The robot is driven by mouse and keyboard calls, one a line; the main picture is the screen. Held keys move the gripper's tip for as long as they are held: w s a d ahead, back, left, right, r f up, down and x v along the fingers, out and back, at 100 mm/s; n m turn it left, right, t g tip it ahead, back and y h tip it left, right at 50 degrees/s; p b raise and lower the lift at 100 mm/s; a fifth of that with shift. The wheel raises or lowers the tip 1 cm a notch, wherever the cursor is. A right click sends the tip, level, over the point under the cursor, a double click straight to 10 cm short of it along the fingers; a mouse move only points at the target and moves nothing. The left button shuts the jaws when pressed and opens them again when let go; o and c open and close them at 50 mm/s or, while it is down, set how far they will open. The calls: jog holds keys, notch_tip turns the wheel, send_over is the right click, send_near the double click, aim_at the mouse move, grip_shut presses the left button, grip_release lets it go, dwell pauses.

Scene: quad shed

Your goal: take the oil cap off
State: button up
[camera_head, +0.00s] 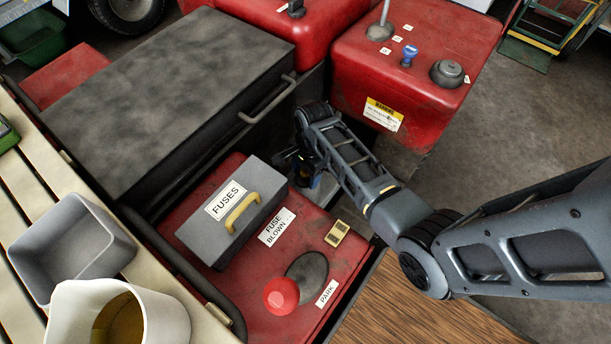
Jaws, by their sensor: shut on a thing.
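My gripper (303,170) reaches down into the dark gap between the grey-black box and the red bodywork. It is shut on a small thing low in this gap. My arm and the shadow hide most of that thing, so I cannot tell whether it is the oil cap. A round black cap (447,73) sits on top of the red block at the upper right, apart from my gripper. A small blue-topped knob (409,55) stands to its left.
A grey fuse box (215,200) with a yellow handle stands close left of my gripper. A red knob (281,295) is in front. A large dark box (165,85) with a bar handle is behind left. A grey bin (70,245) and white bucket (160,300) stand on slats.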

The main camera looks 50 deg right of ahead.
aim_at(305, 172)
jog(key=shift+c, duration=0.6)
jog(key=shift+r, duration=0.1)
jog(key=shift+r, duration=0.5)
notch_tip(305, 172, up, 3)
jog(key=shift+f, duration=0.2)
jog(key=s+d+r, duration=0.7)
jog(key=d, duration=0.2)
jog(key=shift+d+r, duration=0.15)
jog(key=shift+d, duration=0.1)
